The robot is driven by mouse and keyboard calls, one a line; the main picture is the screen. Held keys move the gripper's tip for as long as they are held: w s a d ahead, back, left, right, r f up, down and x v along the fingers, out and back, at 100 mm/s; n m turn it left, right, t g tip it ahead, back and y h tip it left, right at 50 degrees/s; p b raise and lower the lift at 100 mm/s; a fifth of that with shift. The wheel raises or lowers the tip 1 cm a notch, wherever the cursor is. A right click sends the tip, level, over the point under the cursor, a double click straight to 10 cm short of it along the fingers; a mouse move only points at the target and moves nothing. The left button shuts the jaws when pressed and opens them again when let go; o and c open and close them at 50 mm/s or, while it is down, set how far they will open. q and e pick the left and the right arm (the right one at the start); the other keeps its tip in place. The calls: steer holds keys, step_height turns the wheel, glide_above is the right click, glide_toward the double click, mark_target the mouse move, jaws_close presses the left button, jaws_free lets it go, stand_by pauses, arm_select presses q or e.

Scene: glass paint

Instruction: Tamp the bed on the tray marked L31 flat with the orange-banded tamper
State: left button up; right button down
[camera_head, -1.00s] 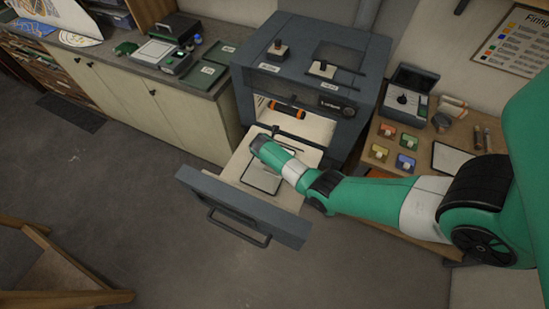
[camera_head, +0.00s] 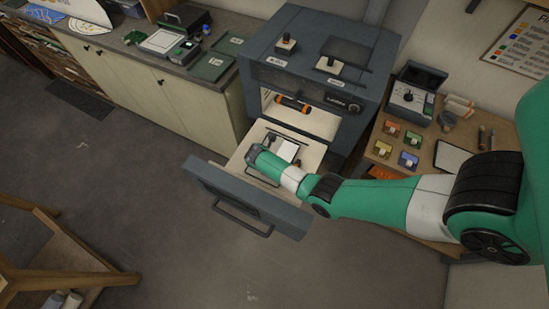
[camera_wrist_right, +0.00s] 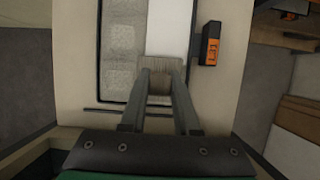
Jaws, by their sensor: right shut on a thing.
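The tray (camera_wrist_right: 101,72) lies in an open drawer, and its far part shows in the head view. A black and orange block (camera_wrist_right: 210,44) beside it seems to read L31. The bed (camera_wrist_right: 120,58) looks grey and mottled on the left. A smooth white rectangle (camera_wrist_right: 168,28) lies to its right; I cannot tell whether it is bed or tool. My right gripper (camera_wrist_right: 161,78) is shut on a brownish-grey block (camera_wrist_right: 160,71) over the tray's near part. No orange band shows on this block. In the head view my arm hides the fingers. My left gripper is out of view.
The drawer front (camera_head: 245,197) stands pulled out from a grey cabinet (camera_head: 320,60). An orange-banded black cylinder (camera_head: 293,103) sits in the cabinet's opening. Two handled tools (camera_head: 286,43) (camera_head: 327,66) stand on top. Small coloured blocks (camera_head: 409,159) are on the right bench.

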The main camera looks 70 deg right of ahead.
steer(key=shift+f+b, duration=0.7)
steer(key=shift+f, duration=0.1)
steer(key=shift+f, duration=0.35)
stand_by(0.9)
steer(key=shift+r, duration=0.1)
step_height(320, 180, up, 2)
steer(key=shift+r+p, duration=0.15)
steer(key=shift+p, duration=0.95)
